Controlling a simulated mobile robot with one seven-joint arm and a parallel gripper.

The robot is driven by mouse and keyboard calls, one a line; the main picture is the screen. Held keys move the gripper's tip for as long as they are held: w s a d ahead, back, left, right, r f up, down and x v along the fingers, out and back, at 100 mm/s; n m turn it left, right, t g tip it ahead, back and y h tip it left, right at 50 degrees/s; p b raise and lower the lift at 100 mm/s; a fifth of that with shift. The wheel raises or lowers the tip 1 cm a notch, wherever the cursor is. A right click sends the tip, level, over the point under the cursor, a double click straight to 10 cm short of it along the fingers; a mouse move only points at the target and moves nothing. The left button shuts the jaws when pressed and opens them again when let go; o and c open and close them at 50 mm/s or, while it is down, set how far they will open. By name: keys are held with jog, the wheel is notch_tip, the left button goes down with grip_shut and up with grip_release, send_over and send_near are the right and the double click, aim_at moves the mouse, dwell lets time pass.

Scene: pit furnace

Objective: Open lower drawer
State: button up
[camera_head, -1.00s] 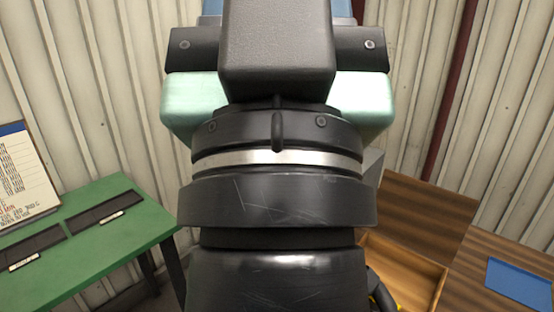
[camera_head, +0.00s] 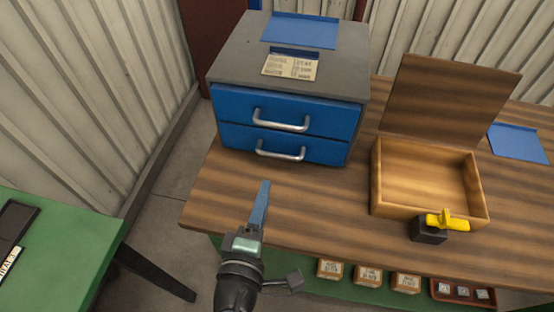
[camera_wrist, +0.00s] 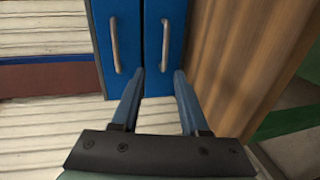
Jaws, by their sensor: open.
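A blue two-drawer cabinet with a grey top (camera_head: 230,62) stands on the wooden table. Its lower drawer (camera_head: 235,137) and upper drawer (camera_head: 232,103) are both closed. The lower drawer has a curved metal handle (camera_head: 280,155). In the wrist view the cabinet appears sideways, with the lower drawer's handle (camera_wrist: 165,45) on the right and the upper drawer's handle (camera_wrist: 115,45) on the left. My gripper (camera_head: 265,186) is in front of and below the lower handle, apart from it. In the wrist view my gripper (camera_wrist: 160,74) is open and empty, its fingers pointing toward the lower drawer.
The wooden tabletop (camera_head: 320,220) is close beneath my gripper. An open wooden box (camera_head: 380,190) stands to the right, with a yellow-handled black object (camera_head: 430,233) in front. A green table (camera_head: 65,240) is at left. Small labelled boxes (camera_head: 368,275) sit below the tabletop.

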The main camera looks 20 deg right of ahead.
aim_at(279, 157)
jog(key=shift+f, duration=0.5)
jog(key=shift+w+d+f, duration=0.1)
jog(key=shift+w+d, duration=0.1)
jog(key=shift+d, duration=0.05)
jog(key=p+x, duration=0.1)
jog(key=x, duration=1.1)
jog(key=shift+s+d, duration=0.15)
grip_shut()
dwell(0.4)
